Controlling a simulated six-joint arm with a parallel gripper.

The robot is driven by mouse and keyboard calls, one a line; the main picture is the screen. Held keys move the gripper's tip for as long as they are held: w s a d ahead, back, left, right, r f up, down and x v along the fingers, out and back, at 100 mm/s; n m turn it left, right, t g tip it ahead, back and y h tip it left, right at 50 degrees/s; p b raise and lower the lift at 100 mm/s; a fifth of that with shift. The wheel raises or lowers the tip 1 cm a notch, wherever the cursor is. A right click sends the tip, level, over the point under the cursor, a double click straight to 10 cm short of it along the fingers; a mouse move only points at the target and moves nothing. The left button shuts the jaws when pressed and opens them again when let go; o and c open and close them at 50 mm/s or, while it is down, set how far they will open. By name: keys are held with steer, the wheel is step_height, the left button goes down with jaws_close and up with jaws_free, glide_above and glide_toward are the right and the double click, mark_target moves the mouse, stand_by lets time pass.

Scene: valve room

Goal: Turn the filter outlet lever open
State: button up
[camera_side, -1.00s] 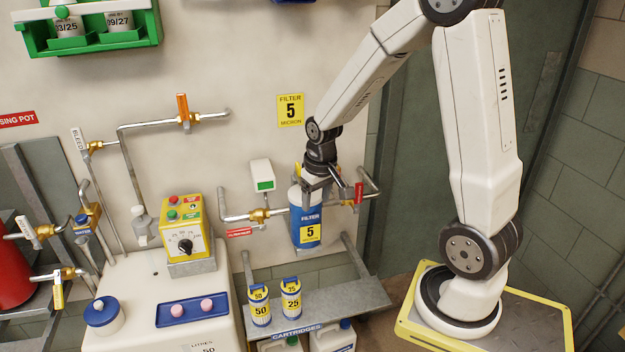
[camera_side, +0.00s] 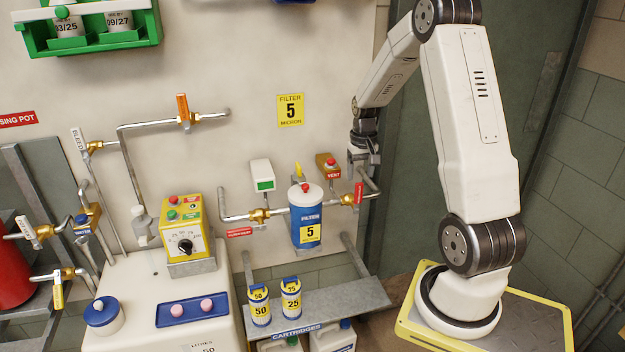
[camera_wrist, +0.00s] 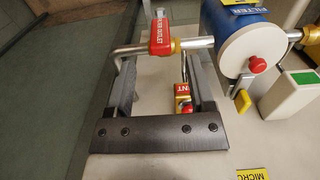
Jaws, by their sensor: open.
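The filter outlet lever (camera_side: 359,193) is a red handle on a brass valve, right of the blue and white filter housing (camera_side: 306,217). It stands upright, across the pipe. In the wrist view the red lever (camera_wrist: 162,37) bears the words "filter outlet" and shows just beyond the fingertips, roughly in line with the gap between them. My gripper (camera_side: 366,160) is above the lever in the side view, apart from the filter. In the wrist view my gripper (camera_wrist: 160,60) is open with nothing held. Whether a finger touches the lever or pipe cannot be told.
The vent box (camera_side: 328,164) with its red button is left of my gripper; its label (camera_wrist: 183,90) shows between the fingers. The bent outlet pipe (camera_side: 373,182) runs close by. A white and green box (camera_side: 262,174) hangs further left. Cartridges (camera_side: 291,298) stand on a shelf below.

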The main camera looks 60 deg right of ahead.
mark_target(357, 203)
steer(key=shift+f, duration=3.7)
jaws_close()
